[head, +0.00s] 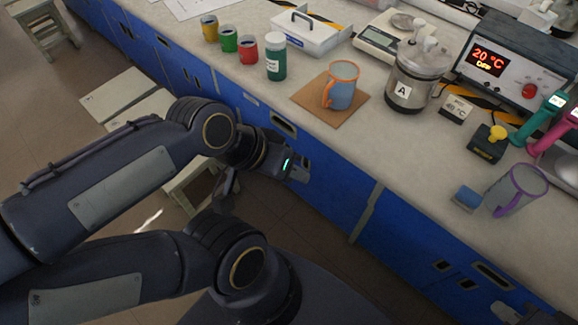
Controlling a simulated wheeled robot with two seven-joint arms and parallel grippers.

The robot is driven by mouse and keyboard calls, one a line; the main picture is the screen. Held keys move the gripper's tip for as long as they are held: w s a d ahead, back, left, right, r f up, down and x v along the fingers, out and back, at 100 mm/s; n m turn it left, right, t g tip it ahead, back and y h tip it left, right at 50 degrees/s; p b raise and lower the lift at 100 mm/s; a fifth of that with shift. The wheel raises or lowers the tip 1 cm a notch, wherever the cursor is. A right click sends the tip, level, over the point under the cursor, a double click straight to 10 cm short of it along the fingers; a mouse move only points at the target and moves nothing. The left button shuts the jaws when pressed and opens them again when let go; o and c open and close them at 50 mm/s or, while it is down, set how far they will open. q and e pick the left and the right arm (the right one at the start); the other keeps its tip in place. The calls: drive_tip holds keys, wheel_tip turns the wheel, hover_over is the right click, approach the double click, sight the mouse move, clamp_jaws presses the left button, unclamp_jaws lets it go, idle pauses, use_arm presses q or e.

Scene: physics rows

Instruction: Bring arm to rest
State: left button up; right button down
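My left gripper (300,168), with a small green light at its wrist, hangs in front of the blue cabinet face, below the bench edge. It appears to hold nothing, but its fingers are too small and dark to show whether they are apart. My second dark arm (250,268) bends at the lower left, and its far end is hidden. Pale grey parts (507,312) at the bottom right edge are cut off; they may belong to my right gripper, whose jaw state I cannot make out.
The bench (370,150) runs diagonally across the right. Near its edge are a blue-orange mug (343,86) on a brown mat (307,98), a purple-handled cup (512,192) and a blue block (467,198). Several jars stand behind. A stool (45,28) is at the upper left.

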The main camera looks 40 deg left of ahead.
wheel_tip(320, 180, up, 5)
drive_tip(key=p, duration=0.4)
drive_tip(key=shift+f+p, duration=0.1)
drive_tip(key=shift+p, duration=0.3)
idle(0.4)
